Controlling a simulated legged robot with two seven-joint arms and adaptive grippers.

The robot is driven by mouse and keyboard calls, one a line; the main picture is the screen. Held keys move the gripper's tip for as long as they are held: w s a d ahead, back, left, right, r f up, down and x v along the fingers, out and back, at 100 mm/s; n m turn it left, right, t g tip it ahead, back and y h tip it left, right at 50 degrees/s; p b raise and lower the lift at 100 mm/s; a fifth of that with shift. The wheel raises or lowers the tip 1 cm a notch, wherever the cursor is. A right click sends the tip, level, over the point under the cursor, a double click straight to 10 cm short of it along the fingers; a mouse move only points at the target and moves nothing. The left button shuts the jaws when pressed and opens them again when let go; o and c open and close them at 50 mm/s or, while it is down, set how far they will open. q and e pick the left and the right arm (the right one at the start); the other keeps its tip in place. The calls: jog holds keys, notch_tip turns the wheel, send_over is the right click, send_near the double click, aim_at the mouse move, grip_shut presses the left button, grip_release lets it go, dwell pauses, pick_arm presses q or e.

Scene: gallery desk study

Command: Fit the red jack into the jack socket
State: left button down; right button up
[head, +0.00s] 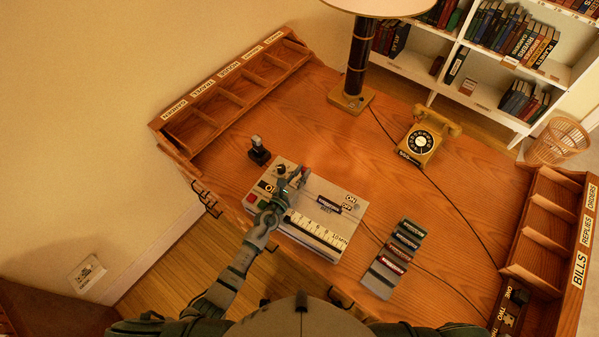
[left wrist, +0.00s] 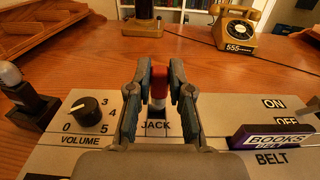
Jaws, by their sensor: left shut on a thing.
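My left gripper (head: 297,178) is over the upper part of the light control box on the desk. In the left wrist view, its two fingers (left wrist: 158,92) are closed on the red jack (left wrist: 158,84), which has a red upper part and a pale lower part and looks upright. The jack is just behind the JACK label (left wrist: 154,125) on the box (head: 342,218). The jack socket is hidden behind or under the jack and fingers, so I cannot tell whether the tip is in it. My right gripper is not in view.
A volume knob (left wrist: 86,108) is left of the gripper, and a BOOKS tag (left wrist: 270,139) is at the BELT slot on the right. A black joystick (head: 258,151) stands beyond the box. A telephone (head: 424,138), lamp (head: 352,99) and tag rack (head: 378,279) stand around it.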

pick_arm(q)
jog(key=shift+d, duration=0.45)
jog(key=shift+a, duration=0.45)
jog(key=shift+d, duration=0.15)
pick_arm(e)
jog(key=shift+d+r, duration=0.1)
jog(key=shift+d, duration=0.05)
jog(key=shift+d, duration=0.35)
pick_arm(q)
jog(key=shift+a, duration=0.2)
jog(key=shift+a, duration=0.25)
jog(key=shift+f+b, duration=0.8)
jog(key=shift+f, duration=0.1)
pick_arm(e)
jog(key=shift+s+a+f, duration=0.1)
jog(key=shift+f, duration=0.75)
